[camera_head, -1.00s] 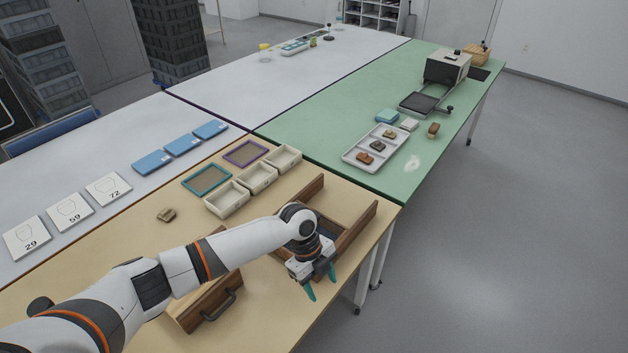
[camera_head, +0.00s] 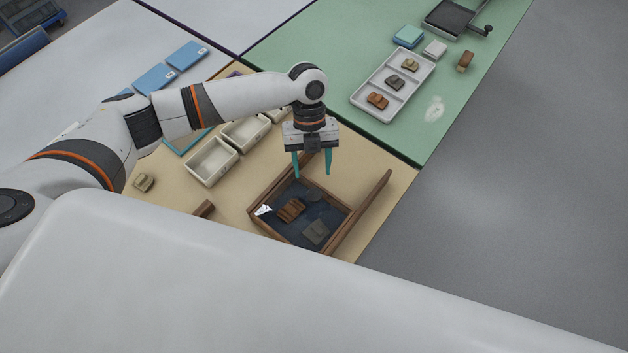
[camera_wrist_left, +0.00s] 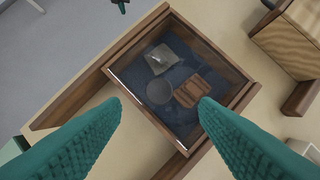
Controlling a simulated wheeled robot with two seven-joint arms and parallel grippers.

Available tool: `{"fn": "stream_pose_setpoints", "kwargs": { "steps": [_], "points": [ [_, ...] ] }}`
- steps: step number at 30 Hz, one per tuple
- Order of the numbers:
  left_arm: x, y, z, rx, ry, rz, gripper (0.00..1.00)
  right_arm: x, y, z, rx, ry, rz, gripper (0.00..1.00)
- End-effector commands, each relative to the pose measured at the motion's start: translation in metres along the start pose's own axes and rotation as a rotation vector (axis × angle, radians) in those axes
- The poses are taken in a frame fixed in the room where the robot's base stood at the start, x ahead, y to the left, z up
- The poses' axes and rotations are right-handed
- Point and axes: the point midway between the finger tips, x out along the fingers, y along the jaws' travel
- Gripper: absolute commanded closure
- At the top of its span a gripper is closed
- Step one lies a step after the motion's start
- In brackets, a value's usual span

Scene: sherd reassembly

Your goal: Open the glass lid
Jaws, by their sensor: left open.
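A wooden box (camera_head: 337,238) with a dark blue inside stands on the tan table. In the left wrist view, the glass lid (camera_wrist_left: 122,82) seems to lie over it, with a bright edge and a faint round disc. Under it show a reddish-brown ridged sherd (camera_head: 291,209) and a grey sherd (camera_head: 316,232). My left gripper (camera_head: 312,173) is open and empty, pointing down near the far end of the box; contact cannot be told. A teal tip at the top edge of the left wrist view seems to belong to my right gripper (camera_wrist_left: 120,5).
Wooden rails (camera_head: 368,206) flank the box. A white tray of sherds (camera_head: 371,113) is on the green table. A large white part of mine covers the near foreground.

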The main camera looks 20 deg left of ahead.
Motion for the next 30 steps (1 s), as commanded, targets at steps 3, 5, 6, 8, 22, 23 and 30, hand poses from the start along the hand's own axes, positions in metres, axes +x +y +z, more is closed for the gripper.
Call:
{"fn": "stream_pose_setpoints", "kwargs": {
  "steps": [3, 5, 6, 8, 22, 23, 30],
  "points": [
    [0.023, 0.000, 0.002, -0.001, -0.004, -0.002, 0.45, -0.011, -0.002, 0.002, -0.001, -0.003, -0.002, 1.00],
    [0.035, 0.000, 0.002, -0.002, -0.002, -0.002, 0.45, -0.014, -0.002, 0.004, -0.001, -0.006, -0.003, 1.00],
    [0.042, 0.000, 0.002, -0.003, -0.002, -0.003, 0.45, -0.016, -0.003, 0.006, -0.001, -0.009, -0.003, 1.00],
    [0.052, 0.000, 0.002, -0.001, -0.003, -0.002, 0.45, -0.018, -0.003, 0.009, -0.001, -0.014, -0.003, 1.00],
    [0.078, 0.000, 0.000, -0.001, 0.001, 0.001, 0.45, -0.022, 0.000, 0.015, 0.002, -0.023, 0.000, 1.00],
    [0.078, 0.000, 0.000, -0.001, 0.001, 0.001, 0.45, -0.022, 0.000, 0.015, 0.002, -0.022, 0.001, 1.00],
    [0.078, 0.000, 0.000, -0.002, 0.001, 0.001, 0.76, -0.022, 0.003, 0.014, 0.004, -0.020, 0.004, 1.00]
  ]
}}
